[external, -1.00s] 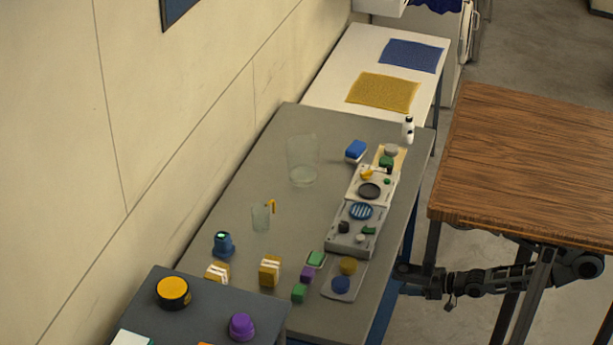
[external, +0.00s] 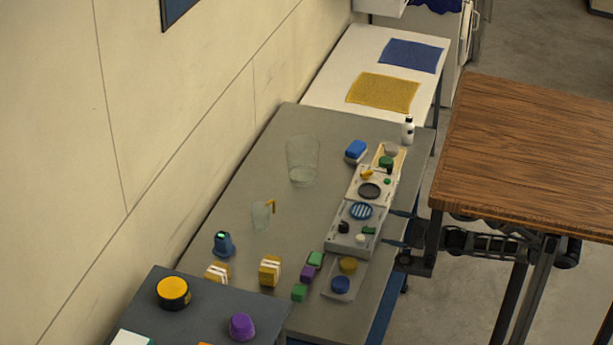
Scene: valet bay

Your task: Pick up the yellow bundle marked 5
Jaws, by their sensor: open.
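Two yellow bundles with white bands stand near the front of the grey table: one bundle (external: 269,270) is in the open, and the other bundle (external: 217,272) is partly hidden behind the dark bench at the front left. I cannot read a number on either. My gripper (external: 391,227) is at the right edge of the grey table, its two dark fingers spread and pointing left, beside the grey tray. It looks empty and is well to the right of both bundles. Part of my arm is hidden under the wooden top.
A grey tray (external: 337,246) with small items lies by my fingers. Purple (external: 307,273) and green (external: 299,292) blocks stand right of the open bundle. A clear glass (external: 261,216) and a blue object (external: 223,243) stand behind the bundles. A wooden top (external: 540,150) is at right.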

